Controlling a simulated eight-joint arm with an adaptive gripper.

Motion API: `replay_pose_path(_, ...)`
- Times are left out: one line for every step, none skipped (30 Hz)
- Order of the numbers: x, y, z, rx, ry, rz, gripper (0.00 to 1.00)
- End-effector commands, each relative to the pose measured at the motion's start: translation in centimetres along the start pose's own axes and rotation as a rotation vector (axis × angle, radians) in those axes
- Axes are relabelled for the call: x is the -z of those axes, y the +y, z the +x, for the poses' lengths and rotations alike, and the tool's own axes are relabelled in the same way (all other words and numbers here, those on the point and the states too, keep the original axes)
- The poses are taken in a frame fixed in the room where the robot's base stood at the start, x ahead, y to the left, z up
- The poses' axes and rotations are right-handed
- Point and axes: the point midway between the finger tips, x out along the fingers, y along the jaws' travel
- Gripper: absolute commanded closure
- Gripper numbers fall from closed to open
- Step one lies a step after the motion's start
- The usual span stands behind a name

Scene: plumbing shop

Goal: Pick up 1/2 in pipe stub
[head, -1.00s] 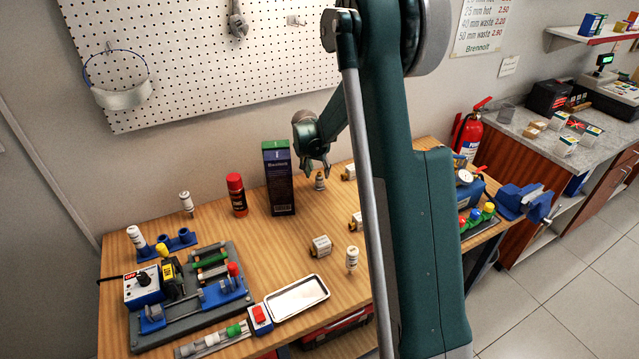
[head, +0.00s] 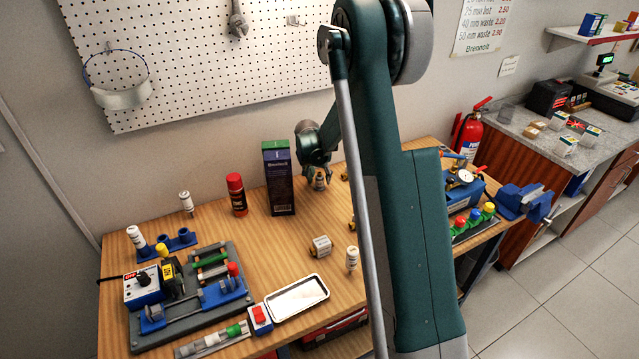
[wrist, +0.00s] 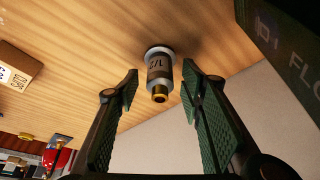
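The 1/2 in pipe stub (wrist: 159,66) is a short grey cylinder with a dark "1/2" marking, a brass end and a wider pale base. It stands on the wooden bench. In the wrist view my gripper (wrist: 160,78) is open, with one finger pad on each side of the stub and a visible gap on both sides. In the head view my gripper (head: 319,172) points down over the stub (head: 320,184), which is partly hidden by the fingers.
A tall dark box (head: 279,180) stands close left of my gripper, and shows at the wrist view's upper right (wrist: 285,45). A red can (head: 236,195) is farther left. A small tagged fitting (head: 320,246), a white stub (head: 352,259) and a tray (head: 296,298) lie nearer the front.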

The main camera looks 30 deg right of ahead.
Motion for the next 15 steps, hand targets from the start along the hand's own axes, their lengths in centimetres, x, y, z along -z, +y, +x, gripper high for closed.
replay_pose_path(0.0,0.0,0.0,0.0,0.0,0.0,0.61)
replay_pose_path(0.0,0.0,-0.01,0.0,0.0,0.0,0.61)
replay_pose_path(0.0,0.0,-0.01,0.0,0.0,0.0,0.61)
replay_pose_path(0.0,0.0,-0.01,0.0,0.0,0.0,0.61)
replay_pose_path(0.0,0.0,-0.01,0.0,0.0,0.0,0.61)
replay_pose_path(0.0,0.0,-0.01,0.0,0.0,0.0,0.67)
replay_pose_path(0.0,0.0,-0.01,0.0,0.0,0.0,0.7)
replay_pose_path(0.0,0.0,-0.01,0.0,0.0,0.0,0.74)
replay_pose_path(0.0,0.0,-0.01,0.0,0.0,0.0,0.8)
replay_pose_path(0.0,0.0,-0.01,0.0,0.0,0.0,0.84)
replay_pose_path(0.0,0.0,-0.01,0.0,0.0,0.0,0.88)
replay_pose_path(0.0,0.0,-0.01,0.0,0.0,0.0,0.93)
replay_pose_path(0.0,0.0,-0.01,0.0,0.0,0.0,0.97)
replay_pose_path(0.0,0.0,-0.01,0.0,0.0,0.0,1.0)
replay_pose_path(0.02,0.0,-0.04,0.0,0.0,0.0,1.0)
